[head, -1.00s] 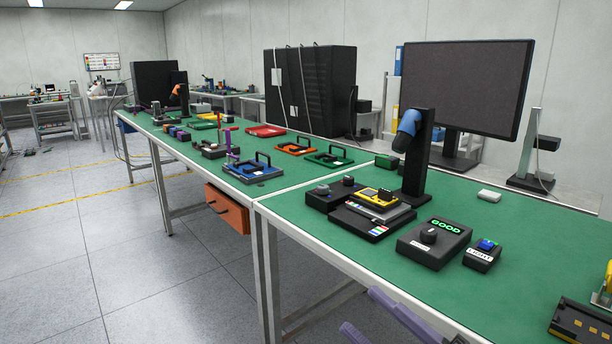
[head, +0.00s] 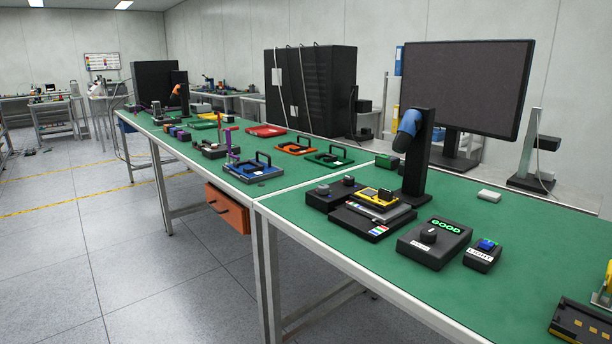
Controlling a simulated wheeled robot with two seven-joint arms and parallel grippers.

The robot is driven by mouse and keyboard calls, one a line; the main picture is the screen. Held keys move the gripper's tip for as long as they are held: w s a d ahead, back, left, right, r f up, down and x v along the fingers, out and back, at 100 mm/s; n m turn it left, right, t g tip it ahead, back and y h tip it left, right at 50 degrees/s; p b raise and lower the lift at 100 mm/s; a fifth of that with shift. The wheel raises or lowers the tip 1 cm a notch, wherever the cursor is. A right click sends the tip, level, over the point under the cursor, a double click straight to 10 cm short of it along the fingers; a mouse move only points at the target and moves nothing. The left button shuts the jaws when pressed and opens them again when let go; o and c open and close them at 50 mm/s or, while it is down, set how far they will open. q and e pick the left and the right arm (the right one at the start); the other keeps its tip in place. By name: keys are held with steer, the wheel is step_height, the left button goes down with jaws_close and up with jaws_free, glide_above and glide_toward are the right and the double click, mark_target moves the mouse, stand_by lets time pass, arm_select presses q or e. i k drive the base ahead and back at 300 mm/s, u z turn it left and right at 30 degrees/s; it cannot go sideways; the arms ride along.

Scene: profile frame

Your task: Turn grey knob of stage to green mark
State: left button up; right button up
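The stage (head: 372,221) is a dark flat unit on the near green bench, with a yellow piece (head: 378,195) on its grey upper plate. One knob (head: 322,189) looks grey, the other (head: 348,181) darker. Which way they point is too small to tell. Neither of my grippers is in view.
A black GOOD box (head: 434,243) with a dark knob and a small LIGHT box (head: 483,256) with a blue button stand to the right.

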mark_target(323, 189)
steer(key=k, duration=0.6)
steer(key=z, duration=0.7)
steer(key=i, duration=1.05)
steer(key=u, duration=0.05)
